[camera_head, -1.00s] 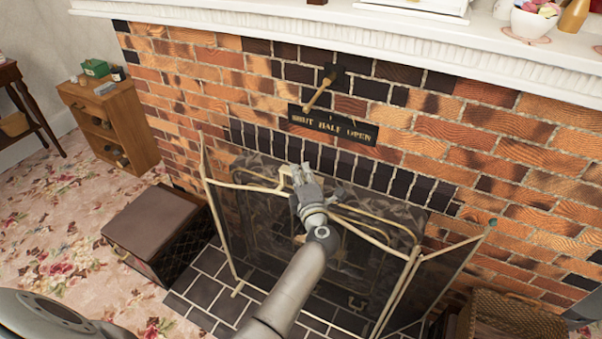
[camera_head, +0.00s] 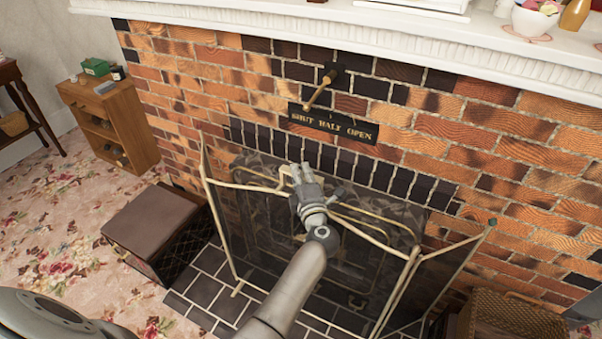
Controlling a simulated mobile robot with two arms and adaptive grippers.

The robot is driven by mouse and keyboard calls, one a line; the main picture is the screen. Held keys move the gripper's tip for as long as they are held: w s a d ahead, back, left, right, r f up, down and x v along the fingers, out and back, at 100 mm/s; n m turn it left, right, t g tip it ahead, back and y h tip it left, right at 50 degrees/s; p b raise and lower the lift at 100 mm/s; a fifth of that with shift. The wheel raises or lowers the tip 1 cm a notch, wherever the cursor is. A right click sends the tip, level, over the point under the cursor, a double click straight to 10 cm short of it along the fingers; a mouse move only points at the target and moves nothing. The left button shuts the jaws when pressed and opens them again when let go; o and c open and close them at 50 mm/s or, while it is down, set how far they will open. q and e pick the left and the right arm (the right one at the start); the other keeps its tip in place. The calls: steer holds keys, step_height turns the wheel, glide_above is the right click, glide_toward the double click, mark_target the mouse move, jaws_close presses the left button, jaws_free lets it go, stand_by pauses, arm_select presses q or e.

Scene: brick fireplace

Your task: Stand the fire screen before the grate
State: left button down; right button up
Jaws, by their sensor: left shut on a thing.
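The fire screen (camera_head: 345,273) is a folding mesh panel with a thin brass frame and side wings. It stands upright on the dark tiled hearth, in front of the grate (camera_head: 270,205), which shows dimly through the mesh. My left gripper (camera_head: 296,178) reaches in from the lower middle and is shut on the screen's top, at the brass handle near the middle. My wrist and forearm hide part of the mesh. My right gripper does not show.
A brown box (camera_head: 150,222) stands left of the hearth. A wicker basket (camera_head: 515,318) is at the lower right. A small wooden cabinet (camera_head: 112,122) stands further left on the flowered carpet. A brass damper handle (camera_head: 320,90) sticks out above the screen, over a sign (camera_head: 333,124).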

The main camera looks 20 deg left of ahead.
arm_select(q)
steer(key=shift+w+f+b, duration=0.1)
steer(key=shift+f+b, duration=0.8)
steer(key=shift+f, duration=0.05)
stand_by(1.3)
stand_by(0.6)
stand_by(0.4)
